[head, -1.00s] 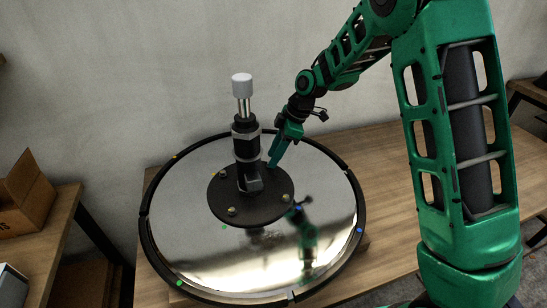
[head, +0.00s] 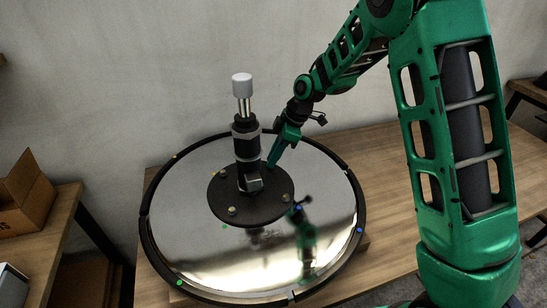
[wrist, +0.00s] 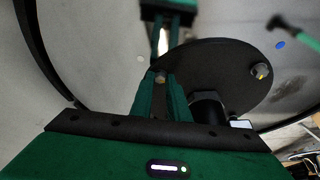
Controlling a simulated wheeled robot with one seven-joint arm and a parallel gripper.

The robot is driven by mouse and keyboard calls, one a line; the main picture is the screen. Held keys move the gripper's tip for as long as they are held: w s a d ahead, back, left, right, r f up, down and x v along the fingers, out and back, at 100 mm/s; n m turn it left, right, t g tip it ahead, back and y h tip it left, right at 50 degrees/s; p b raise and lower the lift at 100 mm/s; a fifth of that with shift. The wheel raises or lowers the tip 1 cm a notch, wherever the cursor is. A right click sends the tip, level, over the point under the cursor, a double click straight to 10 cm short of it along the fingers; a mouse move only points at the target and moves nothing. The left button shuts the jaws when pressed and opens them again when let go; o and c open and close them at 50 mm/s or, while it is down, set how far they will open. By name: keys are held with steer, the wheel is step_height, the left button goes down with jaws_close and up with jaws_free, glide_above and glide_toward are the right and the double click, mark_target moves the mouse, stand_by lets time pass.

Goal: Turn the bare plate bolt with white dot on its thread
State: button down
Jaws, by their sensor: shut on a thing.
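The round black plate (head: 222,197) lies on the mirror disc, with bolts around its edge. My gripper (head: 272,163) reaches down to the plate's far right edge. In the wrist view its fingers (wrist: 160,88) are closed around a small bolt (wrist: 160,77), mostly hidden between them. A white dot (wrist: 140,58) lies on the mirror beside this bolt. Other bolts stand at the plate's left (head: 223,173), front (head: 232,210) and right (head: 286,197). The right one has a blue dot (head: 298,208) near it.
A black column with a white cap (head: 242,78) rises from the plate's middle, close left of my gripper. The mirror disc (head: 185,240) has a black rim and rests on a wooden table (head: 400,175). A cardboard box (head: 25,200) is at the left.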

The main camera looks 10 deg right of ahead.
steer(key=m+t, duration=0.1)
steer(key=m, duration=0.2)
steer(key=m+t, duration=0.1)
steer(key=m, duration=0.2)
steer(key=shift+s+r+h, duration=0.1)
steer(key=shift+r+h, duration=0.05)
steer(key=shift+h, duration=0.25)
steer(key=shift+a+m+t+h, duration=0.1)
steer(key=shift+m+t+h, duration=0.25)
steer(key=shift+m, duration=0.7)
steer(key=shift+a+m+t+h, duration=0.1)
steer(key=shift+m+t+h, duration=0.25)
steer(key=shift+m, duration=0.7)
steer(key=c, duration=1.8)
jaws_free()
steer(key=shift+o, duration=0.6)
steer(key=shift+s, duration=0.15)
steer(key=v, duration=1)
steer(key=shift+r, duration=0.25)
steer(key=shift+s+d, duration=0.1)
steer(key=shift+d, duration=0.05)
